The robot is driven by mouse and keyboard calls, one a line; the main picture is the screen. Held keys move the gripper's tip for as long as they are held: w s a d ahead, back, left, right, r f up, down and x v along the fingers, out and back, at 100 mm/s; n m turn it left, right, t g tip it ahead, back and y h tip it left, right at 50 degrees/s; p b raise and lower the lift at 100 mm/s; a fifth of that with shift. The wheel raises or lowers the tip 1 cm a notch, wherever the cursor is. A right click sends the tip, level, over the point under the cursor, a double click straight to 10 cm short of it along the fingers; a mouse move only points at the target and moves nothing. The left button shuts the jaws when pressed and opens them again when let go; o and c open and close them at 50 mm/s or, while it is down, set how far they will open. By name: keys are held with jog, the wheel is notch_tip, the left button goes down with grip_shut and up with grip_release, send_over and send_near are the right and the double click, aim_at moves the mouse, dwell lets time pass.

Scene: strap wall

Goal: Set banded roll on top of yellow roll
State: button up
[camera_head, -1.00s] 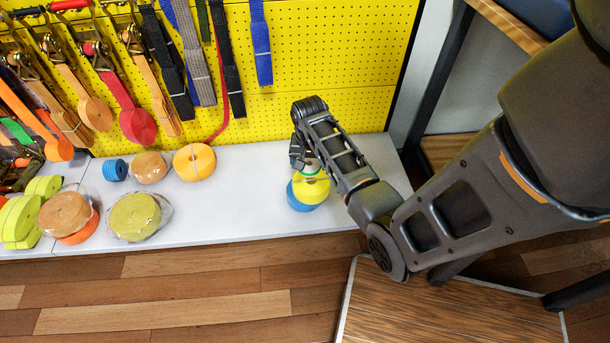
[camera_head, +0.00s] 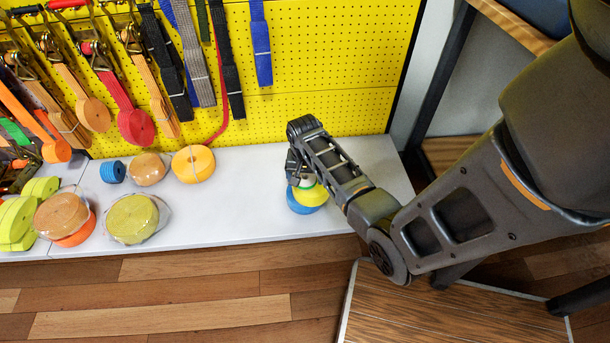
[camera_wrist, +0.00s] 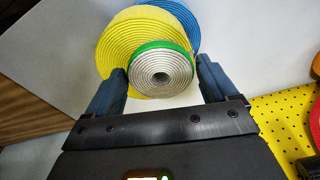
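The banded roll (camera_wrist: 160,72) is a small whitish coil with a green outer band. In the wrist view it sits between the fingers of my gripper (camera_wrist: 161,75), which are closed on its sides. It overlaps the lower right part of the yellow roll (camera_wrist: 118,45), a wider flat coil. In the head view the yellow roll (camera_head: 314,194) lies on a blue roll (camera_head: 302,206), offset to the right. My gripper (camera_head: 303,178) is over this stack with the banded roll, partly hidden by my wrist. I cannot tell whether the banded roll touches the yellow one.
On the white shelf (camera_head: 235,215) to the left stand an orange-yellow roll (camera_head: 193,165), a small blue roll (camera_head: 113,171), tan rolls and a wrapped olive roll (camera_head: 136,217). A yellow pegboard (camera_head: 330,60) with hanging straps rises behind. The shelf between these and the stack is clear.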

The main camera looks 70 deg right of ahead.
aim_at(305, 182)
jog(key=shift+o, duration=1)
notch_tip(305, 182, up, 12)
jog(key=a+p, duration=0.1)
jog(key=p, duration=0.3)
jog(key=w+a+f+n+t, duration=0.1)
jog(key=w+a+n+t, duration=0.1)
jog(key=a, duration=0.6)
jog(key=w+a+f+n+t, duration=0.1)
jog(key=a+f, duration=0.1)
jog(key=a, duration=0.6)
jog(key=s+a+r+n+t+h, duration=0.1)
jog(key=a+n+t, duration=0.1)
jog(key=a, duration=0.3)
jog(key=s+a+r+n+t, duration=0.1)
jog(key=s+a+r, duration=0.1)
jog(key=a, duration=0.4)
jog(key=s+a+r+n+t, duration=0.5)
jog(key=s+a+r, duration=0.2)
jog(key=s+r, duration=0.2)
jog(key=s+r+n+t+y, duration=0.1)
jog(key=s+r+n+t, duration=0.1)
jog(key=r, duration=0.5)
jog(key=s+r+n+t+y, duration=0.1)
jog(key=s+r+n, duration=0.2)
jog(key=s+r, duration=0.2)
notch_tip(305, 182, up, 3)
jog(key=shift+a+t, duration=0.3)
jog(key=shift+t, duration=0.1)
